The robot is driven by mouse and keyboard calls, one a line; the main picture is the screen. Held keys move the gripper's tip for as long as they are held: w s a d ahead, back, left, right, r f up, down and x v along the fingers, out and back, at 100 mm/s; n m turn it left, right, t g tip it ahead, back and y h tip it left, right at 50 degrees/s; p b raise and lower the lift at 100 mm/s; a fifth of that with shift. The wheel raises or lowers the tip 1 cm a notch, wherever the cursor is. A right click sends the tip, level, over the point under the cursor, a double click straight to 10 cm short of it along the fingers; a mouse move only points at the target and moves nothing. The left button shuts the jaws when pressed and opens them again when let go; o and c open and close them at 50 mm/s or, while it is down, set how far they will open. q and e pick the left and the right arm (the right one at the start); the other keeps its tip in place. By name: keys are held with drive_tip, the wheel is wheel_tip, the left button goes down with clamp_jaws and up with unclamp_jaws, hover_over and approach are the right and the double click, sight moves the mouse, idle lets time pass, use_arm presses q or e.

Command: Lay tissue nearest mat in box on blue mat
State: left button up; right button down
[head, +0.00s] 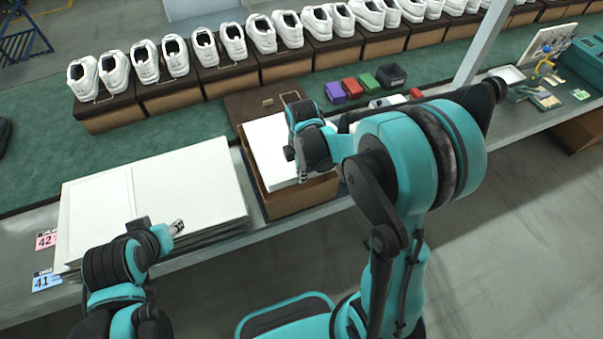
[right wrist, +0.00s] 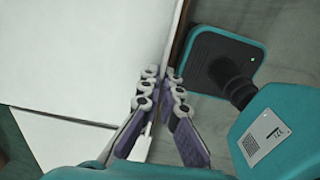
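An open brown shoe box (head: 300,198) stands on the bench in front of me with white tissue (head: 268,150) at its top. A wide stack of white tissue sheets (head: 160,190) lies on the bench to its left. My right gripper (head: 302,172) points down at the box's right edge. In the right wrist view its fingertips (right wrist: 162,78) are close together at the edge of the white sheet (right wrist: 85,55); whether they pinch it is unclear. My left gripper (head: 178,228) is over the stack's front edge, its fingers looking together and empty.
A pink tag 42 (head: 46,240) and a blue tag 41 (head: 46,281) lie at the bench's left front. Shoes on brown boxes (head: 170,95) line the back. Small coloured blocks (head: 351,87) lie behind the right arm. A grey post (head: 480,45) rises at right.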

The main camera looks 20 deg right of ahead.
sight(302, 200)
drive_tip(key=shift+f+b, duration=5.6)
drive_tip(key=shift+f, duration=1.35)
drive_tip(key=shift+f+b, duration=0.7)
drive_tip(key=shift+f, duration=0.1)
drive_tip(key=c, duration=1.6)
unclamp_jaws()
drive_tip(key=shift+c, duration=0.2)
drive_tip(key=shift+r, duration=0.15)
